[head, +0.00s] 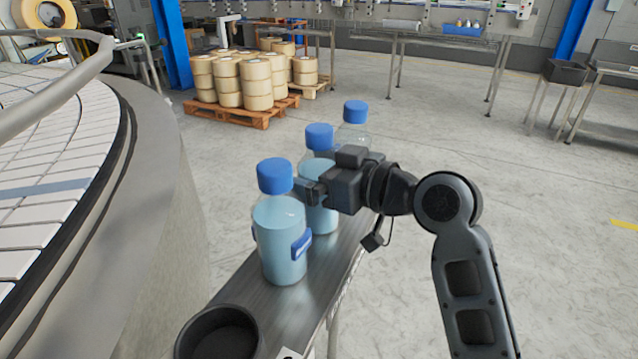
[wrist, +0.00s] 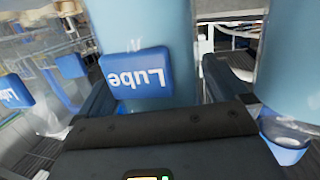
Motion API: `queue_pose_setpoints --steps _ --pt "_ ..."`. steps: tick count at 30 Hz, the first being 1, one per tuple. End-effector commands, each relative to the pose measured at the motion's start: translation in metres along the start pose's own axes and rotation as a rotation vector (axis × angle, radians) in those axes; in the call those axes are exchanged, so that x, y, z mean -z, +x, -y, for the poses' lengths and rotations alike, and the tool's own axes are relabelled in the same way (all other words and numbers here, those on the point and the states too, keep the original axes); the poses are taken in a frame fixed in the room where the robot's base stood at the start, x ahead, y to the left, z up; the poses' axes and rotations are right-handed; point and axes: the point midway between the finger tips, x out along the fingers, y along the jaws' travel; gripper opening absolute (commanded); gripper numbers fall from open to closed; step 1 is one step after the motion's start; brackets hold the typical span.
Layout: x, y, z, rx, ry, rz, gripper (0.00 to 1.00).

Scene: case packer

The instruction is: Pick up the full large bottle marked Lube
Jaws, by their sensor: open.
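The middle bottle (head: 320,215) is partly behind my gripper (head: 308,190). The far bottle (head: 354,125) is mostly hidden by my arm. In the wrist view, my open gripper (wrist: 160,95) has its fingers on either side of a bottle (wrist: 150,25) whose blue label reads Lube, upside down in the picture. Contact cannot be told.
Another bottle (wrist: 283,60) stands close beside the right finger in the wrist view. A blue Lube label (wrist: 14,92) shows at the left. A dark round container (head: 218,335) is at the conveyor's near end. A large round table (head: 60,200) is left; open floor lies right.

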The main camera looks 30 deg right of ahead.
Motion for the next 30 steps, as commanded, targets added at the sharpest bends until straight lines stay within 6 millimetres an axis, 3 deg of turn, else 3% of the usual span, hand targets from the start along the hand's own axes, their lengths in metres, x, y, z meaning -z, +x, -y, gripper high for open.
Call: queue_pose_setpoints --steps 5,27,30 --pt "-0.0003 0.0000 0.0001 0.000 0.000 0.000 1.00" --pt "-0.0002 -0.0004 0.0001 0.000 0.000 0.000 0.29" --pt "0.0010 -0.0006 0.0001 0.000 -0.001 -0.003 0.25"
